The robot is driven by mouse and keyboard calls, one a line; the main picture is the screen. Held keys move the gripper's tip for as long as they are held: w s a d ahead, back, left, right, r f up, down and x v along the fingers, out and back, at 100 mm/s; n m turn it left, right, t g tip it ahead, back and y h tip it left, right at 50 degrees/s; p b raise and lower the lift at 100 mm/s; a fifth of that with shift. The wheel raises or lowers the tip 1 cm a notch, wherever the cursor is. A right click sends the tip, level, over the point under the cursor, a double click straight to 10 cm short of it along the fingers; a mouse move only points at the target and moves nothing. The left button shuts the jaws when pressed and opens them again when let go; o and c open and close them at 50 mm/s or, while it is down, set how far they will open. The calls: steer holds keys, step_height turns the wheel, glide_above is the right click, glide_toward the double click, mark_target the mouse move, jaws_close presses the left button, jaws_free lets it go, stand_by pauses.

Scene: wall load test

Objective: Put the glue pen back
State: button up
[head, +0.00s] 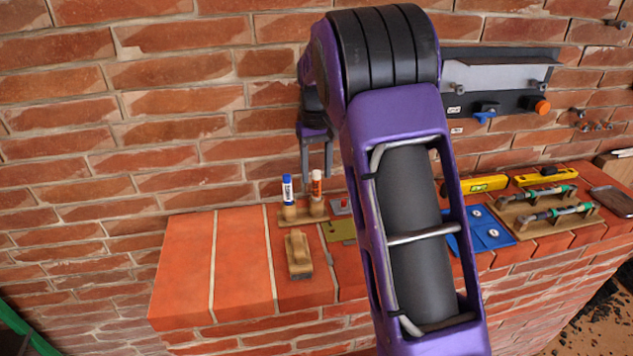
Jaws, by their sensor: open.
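Two upright pens stand in a small wooden holder (301,214) on the brick ledge against the wall. The left one is a white pen with a blue band and top (287,190). The right one is an orange pen with a white top (316,184). Which one is the glue pen cannot be told from the markings. My gripper (317,174) points down at the orange pen, with its two fingers apart. The fingertips are at or just above the pen's top; whether they touch it cannot be told. Nothing is seen held in the fingers.
A wooden brush or block (298,256) lies in front of the holder. Behind my arm are an olive plate (339,231) and a blue mat (488,230). Yellow levels (476,185) and a wooden tool rack (548,215) are at right. The ledge's left end is bare.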

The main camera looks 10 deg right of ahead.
step_height(320, 180, up, 8)
steer(key=shift+f+p, duration=0.1)
steer(key=shift+p, duration=0.2)
